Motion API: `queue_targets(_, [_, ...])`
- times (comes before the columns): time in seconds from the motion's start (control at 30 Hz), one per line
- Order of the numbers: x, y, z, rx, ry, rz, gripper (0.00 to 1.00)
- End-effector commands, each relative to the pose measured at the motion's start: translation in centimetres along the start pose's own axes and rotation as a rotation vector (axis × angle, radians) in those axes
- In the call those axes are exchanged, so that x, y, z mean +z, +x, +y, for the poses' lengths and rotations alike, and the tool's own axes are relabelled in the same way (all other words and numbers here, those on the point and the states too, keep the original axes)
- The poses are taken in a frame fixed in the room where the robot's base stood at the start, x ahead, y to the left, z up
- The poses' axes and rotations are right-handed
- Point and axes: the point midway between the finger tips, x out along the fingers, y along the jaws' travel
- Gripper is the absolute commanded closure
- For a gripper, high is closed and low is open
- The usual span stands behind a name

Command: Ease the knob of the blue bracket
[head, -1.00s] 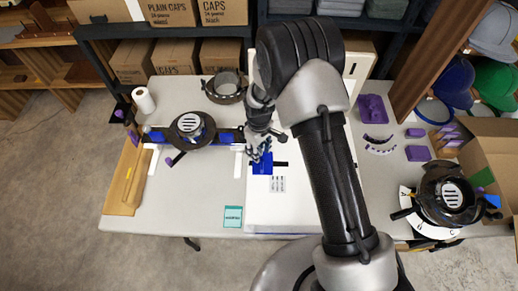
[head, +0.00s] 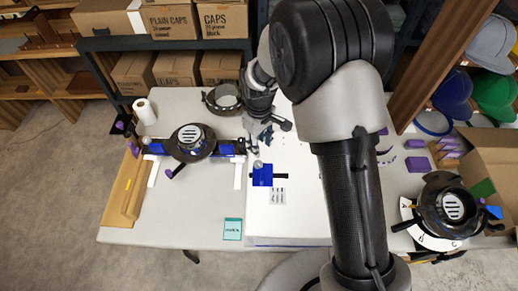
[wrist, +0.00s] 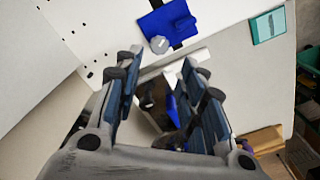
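A blue bracket (head: 262,177) lies on the white board, with a dark strip running out to its right. Its grey knob (head: 257,164) is at its back edge. In the wrist view the bracket (wrist: 168,24) is at the top centre, with the grey knob (wrist: 159,44) at its lower left corner. My gripper (head: 260,142) is behind the bracket and apart from it. In the wrist view its fingers (wrist: 160,72) are spread and hold nothing; the knob lies beyond the tips. The height of the gripper above the board is hard to tell.
A rail on the left carries more blue blocks (head: 226,149) and a black ringed fixture (head: 191,142). Another ring (head: 223,99) stands behind. A teal card (head: 232,229) lies at the front. A round fixture (head: 449,205) stands right. The board's front is clear.

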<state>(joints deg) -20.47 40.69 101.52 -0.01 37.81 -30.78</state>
Motion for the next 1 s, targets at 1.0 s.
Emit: queue_targets(1.0, [2.0,-4.6,6.8,-0.337,1.703,-0.226,0.63])
